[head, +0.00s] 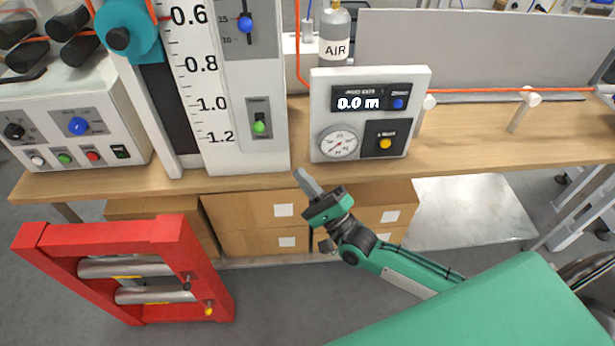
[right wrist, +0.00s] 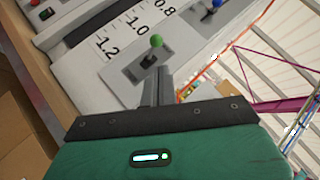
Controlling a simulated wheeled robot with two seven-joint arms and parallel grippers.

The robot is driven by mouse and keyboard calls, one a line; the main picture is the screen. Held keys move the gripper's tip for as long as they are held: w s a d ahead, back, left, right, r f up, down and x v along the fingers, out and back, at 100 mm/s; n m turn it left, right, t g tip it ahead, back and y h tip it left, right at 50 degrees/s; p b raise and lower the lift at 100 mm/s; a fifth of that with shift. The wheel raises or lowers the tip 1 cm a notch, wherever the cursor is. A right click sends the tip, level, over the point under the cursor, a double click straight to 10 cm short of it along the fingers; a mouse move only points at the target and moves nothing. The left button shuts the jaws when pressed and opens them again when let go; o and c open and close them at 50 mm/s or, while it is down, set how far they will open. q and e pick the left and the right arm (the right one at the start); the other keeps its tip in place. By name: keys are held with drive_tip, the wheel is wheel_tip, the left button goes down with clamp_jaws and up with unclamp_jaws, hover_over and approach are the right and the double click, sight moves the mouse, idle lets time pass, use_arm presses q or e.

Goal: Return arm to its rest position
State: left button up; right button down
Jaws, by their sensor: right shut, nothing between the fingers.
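My right gripper (head: 308,184) is green and grey, shut and empty. In the head view it is in front of the bench's front edge, below the meter box. It also shows in the right wrist view (right wrist: 157,88), where its closed fingers point toward the green-knobbed switch (right wrist: 156,41) on the scale panel. That switch shows in the head view (head: 259,126) too, and the fingertips look apart from it there. My left gripper is not in view.
The wooden bench (head: 480,144) carries the scale panel (head: 221,150), the meter box (head: 325,126) reading 0.0 m, and a control box (head: 60,110). A red frame with rollers (head: 50,240) stands at lower left. Cardboard boxes (head: 240,213) sit under the bench. An orange cable (head: 480,90) runs right.

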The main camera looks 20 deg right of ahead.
drive_tip(key=w+d+f+n+g+h, duration=0.1)
drive_tip(key=d+f+n+g+h, duration=0.15)
drive_tip(key=f, duration=0.95)
drive_tip(key=w+d+f+n+g+h, duration=0.1)
drive_tip(key=d+f+n+g+h, duration=0.15)
drive_tip(key=f, duration=0.95)
drive_tip(key=s+d+f+n+g+h, duration=0.15)
drive_tip(key=s+f, duration=0.25)
drive_tip(key=f, duration=0.5)
drive_tip(key=s+d+f+n+g+h, duration=0.1)
drive_tip(key=s+f+n+g+h, duration=0.15)
drive_tip(key=f, duration=0.55)
drive_tip(key=s+d+f+n+g+h, duration=0.2)
drive_tip(key=s+f+n+g, duration=0.35)
drive_tip(key=s+f, duration=1.25)
drive_tip(key=s+f+n+g, duration=0.2)
drive_tip(key=s+f+g, duration=0.1)
drive_tip(key=s, duration=0.8)
drive_tip(key=s+f+n+g, duration=0.2)
drive_tip(key=s+f+g, duration=0.1)
drive_tip(key=s, duration=0.7)
drive_tip(key=shift+s+a+f+h, duration=0.2)
drive_tip(key=shift+s+a+h, duration=0.05)
drive_tip(key=shift+s+h, duration=0.1)
